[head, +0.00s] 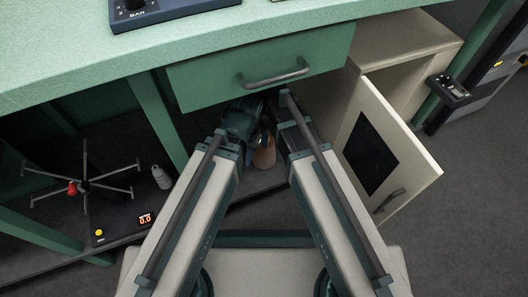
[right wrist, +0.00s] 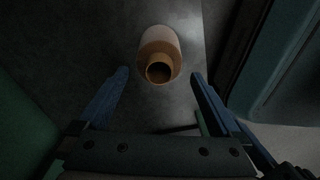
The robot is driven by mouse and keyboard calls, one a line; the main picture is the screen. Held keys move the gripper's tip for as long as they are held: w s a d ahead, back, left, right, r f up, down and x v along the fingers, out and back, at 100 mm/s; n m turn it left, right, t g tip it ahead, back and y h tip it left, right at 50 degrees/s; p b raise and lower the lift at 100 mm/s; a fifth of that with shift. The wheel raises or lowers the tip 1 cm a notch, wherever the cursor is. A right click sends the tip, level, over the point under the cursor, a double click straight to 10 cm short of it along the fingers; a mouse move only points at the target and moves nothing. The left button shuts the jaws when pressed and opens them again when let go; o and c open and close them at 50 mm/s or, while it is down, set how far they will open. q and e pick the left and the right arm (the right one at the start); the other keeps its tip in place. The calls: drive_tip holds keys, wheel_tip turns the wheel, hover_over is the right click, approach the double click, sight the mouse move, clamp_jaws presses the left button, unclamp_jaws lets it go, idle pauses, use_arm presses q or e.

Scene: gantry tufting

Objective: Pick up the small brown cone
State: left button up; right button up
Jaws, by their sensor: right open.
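The small brown cone (head: 264,153) is on the dark lower shelf under the green bench, partly hidden behind my arms in the head view. In the right wrist view the cone (right wrist: 162,45) shows a pale tan body and a narrower brown end with a dark hole facing the camera. My right gripper (right wrist: 158,76) is open. Its two blue fingers are apart, with the cone ahead and between their line, not gripped. My left gripper (head: 245,117) is beside it under the drawer; its fingers are too dark and covered to read.
A green drawer (head: 262,68) with a grey handle is above my grippers. An open cabinet door (head: 415,160) with a dark panel stands to the right.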

drive_tip(key=shift+w+f+b, duration=0.1)
drive_tip(key=shift+f+b, duration=2.55)
drive_tip(key=shift+r, duration=0.1)
clamp_jaws()
drive_tip(key=shift+r, duration=0.15)
